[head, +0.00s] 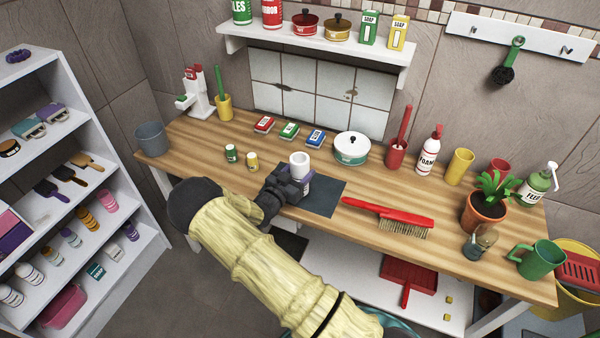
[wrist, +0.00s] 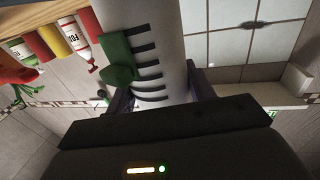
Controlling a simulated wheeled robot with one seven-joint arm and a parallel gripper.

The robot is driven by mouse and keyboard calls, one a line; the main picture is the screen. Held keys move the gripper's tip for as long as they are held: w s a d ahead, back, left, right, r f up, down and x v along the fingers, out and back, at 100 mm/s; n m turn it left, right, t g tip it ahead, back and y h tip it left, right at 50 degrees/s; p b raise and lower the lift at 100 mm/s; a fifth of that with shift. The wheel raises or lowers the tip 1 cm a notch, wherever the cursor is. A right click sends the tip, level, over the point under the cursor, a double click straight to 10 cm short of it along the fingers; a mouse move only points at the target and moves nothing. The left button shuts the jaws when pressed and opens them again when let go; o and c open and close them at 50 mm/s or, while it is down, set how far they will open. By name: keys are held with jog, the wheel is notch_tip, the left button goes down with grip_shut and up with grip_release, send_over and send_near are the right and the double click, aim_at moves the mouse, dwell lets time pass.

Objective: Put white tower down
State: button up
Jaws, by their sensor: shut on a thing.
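The white tower (head: 299,159) is a pale round column with an open top in the head view. In the wrist view the white tower (wrist: 165,35) fills the top middle, with dark slots and a green piece on its side. My gripper (head: 291,184) is shut around it, with a finger on each side. They are at the left part of a dark mat (head: 325,196) on the wooden workbench. My gripper hides the tower's lower part, so I cannot tell whether it touches the mat or bench.
A green can (head: 231,153) and a yellow can (head: 252,162) stand to the left. A red brush (head: 388,217) lies to the right. The mat's right part is clear.

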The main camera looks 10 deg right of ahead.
jog(key=shift+f, duration=0.5)
jog(key=shift+f, duration=0.2)
jog(key=o, duration=1)
jog(key=shift+r, duration=0.2)
jog(key=shift+s, duration=0.1)
jog(key=b+v, duration=0.2)
jog(key=v, duration=1)
